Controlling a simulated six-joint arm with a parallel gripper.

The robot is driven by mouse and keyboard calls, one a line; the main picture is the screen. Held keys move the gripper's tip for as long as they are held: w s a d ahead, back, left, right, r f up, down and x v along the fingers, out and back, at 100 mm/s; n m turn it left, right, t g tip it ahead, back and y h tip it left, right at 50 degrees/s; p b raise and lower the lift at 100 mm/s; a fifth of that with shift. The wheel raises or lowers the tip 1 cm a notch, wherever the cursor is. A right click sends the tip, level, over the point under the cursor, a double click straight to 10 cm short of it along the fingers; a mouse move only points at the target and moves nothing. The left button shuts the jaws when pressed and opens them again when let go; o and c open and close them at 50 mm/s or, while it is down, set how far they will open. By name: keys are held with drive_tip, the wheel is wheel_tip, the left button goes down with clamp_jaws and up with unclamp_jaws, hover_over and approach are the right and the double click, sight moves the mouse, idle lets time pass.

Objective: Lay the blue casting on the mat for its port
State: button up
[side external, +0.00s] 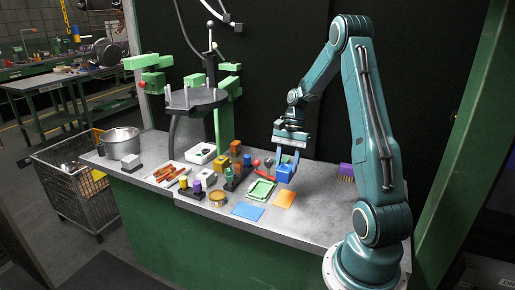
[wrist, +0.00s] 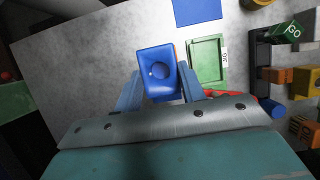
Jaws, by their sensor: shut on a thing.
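The blue casting (side external: 285,174) is held between the fingers of my gripper (side external: 288,155), above the bench by the orange mat (side external: 284,199). In the wrist view the casting (wrist: 150,56) shows a round recess on the face toward the camera, with a finger on each side. A blue mat (side external: 248,211) lies flat at the bench front, left of the orange mat; it also shows at the top of the wrist view (wrist: 197,11). The casting hides nearly all of the orange mat there. I cannot tell how high the casting hangs.
A green tray (side external: 262,189) lies close left of the casting. Left of it are coloured blocks (side external: 220,165), a brass-coloured tin (side external: 217,199) and a tray of reddish-brown parts (side external: 171,175). A purple brush-like item (side external: 346,171) stands to the right. The bench front right is clear.

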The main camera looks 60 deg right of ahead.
drive_tip(key=shift+f, duration=2.2)
drive_tip(key=shift+f, duration=0.1)
drive_tip(key=shift+f, duration=2.05)
drive_tip(key=o, duration=1.1)
drive_tip(key=shift+f, duration=0.15)
drive_tip(key=shift+o, duration=0.2)
drive_tip(key=v, duration=1.2)
